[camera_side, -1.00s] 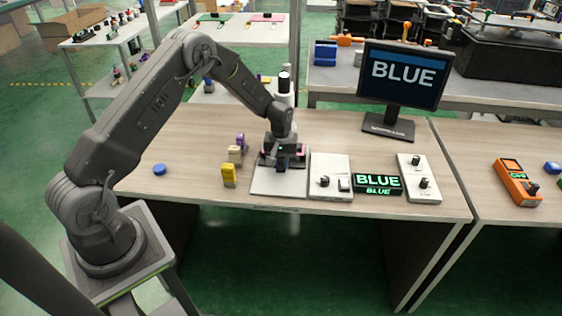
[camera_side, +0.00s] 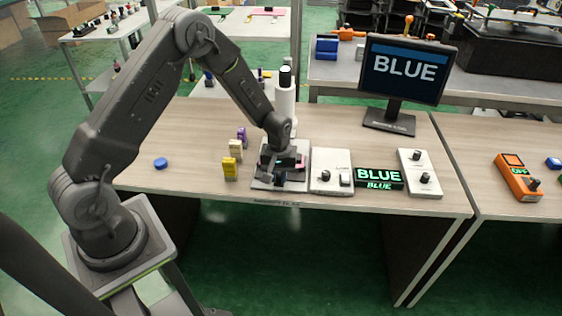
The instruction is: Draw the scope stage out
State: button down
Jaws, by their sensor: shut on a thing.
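The scope (camera_side: 286,100) is a white column with a black top, standing behind my gripper on a pale base plate (camera_side: 300,185). Its dark stage (camera_side: 296,172) sits low over the plate, partly hidden by my wrist. My gripper (camera_side: 279,181) reaches down from above at the front of the stage and is shut on it. The exact spot held is small and dark.
Yellow (camera_side: 229,169), cream (camera_side: 236,150) and purple (camera_side: 242,136) blocks stand close left of the scope. A control plate (camera_side: 331,172) and a lit BLUE sign (camera_side: 379,178) are at right. A blue disc (camera_side: 160,163) lies on clear tabletop.

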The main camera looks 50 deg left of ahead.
jog(key=shift+s+d, duration=1.1)
jog(key=shift+d, duration=0.05)
jog(key=c, duration=1)
grip_release()
jog(key=shift+c, duration=0.2)
jog(key=shift+r, duration=0.15)
notch_tip(320, 180, up, 14)
jog(key=shift+f, duration=0.2)
